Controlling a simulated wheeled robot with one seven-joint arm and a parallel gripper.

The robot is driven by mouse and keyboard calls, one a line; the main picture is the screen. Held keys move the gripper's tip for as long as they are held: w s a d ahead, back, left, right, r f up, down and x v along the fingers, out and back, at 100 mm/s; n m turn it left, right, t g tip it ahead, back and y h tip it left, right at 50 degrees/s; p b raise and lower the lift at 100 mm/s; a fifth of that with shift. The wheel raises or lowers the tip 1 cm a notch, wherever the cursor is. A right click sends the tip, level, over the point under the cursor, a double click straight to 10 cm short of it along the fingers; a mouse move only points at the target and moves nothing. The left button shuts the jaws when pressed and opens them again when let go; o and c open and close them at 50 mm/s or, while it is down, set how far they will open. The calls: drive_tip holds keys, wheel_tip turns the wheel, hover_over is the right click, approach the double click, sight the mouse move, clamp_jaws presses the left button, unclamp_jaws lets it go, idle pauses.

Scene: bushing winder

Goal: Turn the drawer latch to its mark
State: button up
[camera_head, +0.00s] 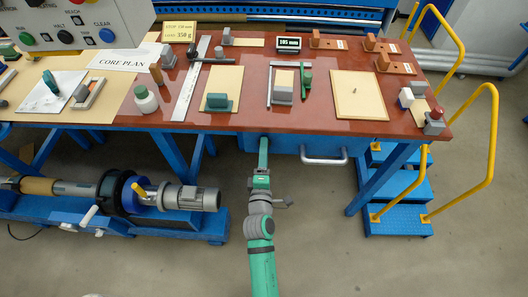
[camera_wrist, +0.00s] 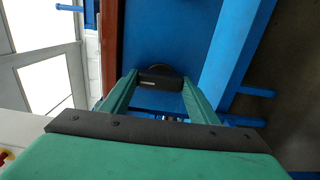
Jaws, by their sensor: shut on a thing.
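The blue drawer (camera_head: 290,146) hangs under the front edge of the red-brown table, with a silver bar handle (camera_head: 325,161) on its right part. My gripper (camera_head: 264,142) reaches the left part of the drawer front; its fingertips and the latch are small or hidden there. In the wrist view the dark drawer latch (camera_wrist: 160,79) sits against the blue drawer front (camera_wrist: 165,35), between the green fingertips of my gripper (camera_wrist: 160,88). The fingers are shut on it. A short light line shows on the latch. I cannot make out the mark.
The table (camera_head: 325,80) above carries several tools, boards and blocks. A blue winding machine (camera_head: 130,222) stands at the lower left. Blue steps (camera_head: 400,190) with yellow rails (camera_head: 490,140) stand at the right. The floor (camera_head: 320,240) right of my arm is clear.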

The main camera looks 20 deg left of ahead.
drive_tip(key=o, duration=1)
drive_tip(key=shift+o, duration=0.2)
drive_tip(key=shift+s, duration=0.1)
drive_tip(key=v, duration=1)
drive_tip(key=shift+s, duration=0.3)
drive_tip(key=s+d+m+h, duration=0.1)
drive_tip(key=s+d+m, duration=0.3)
drive_tip(key=s+m, duration=0.3)
drive_tip(key=s+d+r+m+g+h, duration=0.1)
drive_tip(key=s+d+m+h, duration=0.1)
drive_tip(key=s+d+m, duration=0.3)
drive_tip(key=s+d+m+g+h, duration=0.1)
drive_tip(key=s+d+m, duration=0.3)
drive_tip(key=s+m, duration=0.5)
drive_tip(key=s+h, duration=0.1)
drive_tip(key=s, duration=0.2)
drive_tip(key=shift+s+d+r, duration=0.25)
drive_tip(key=shift+s+d, duration=0.15)
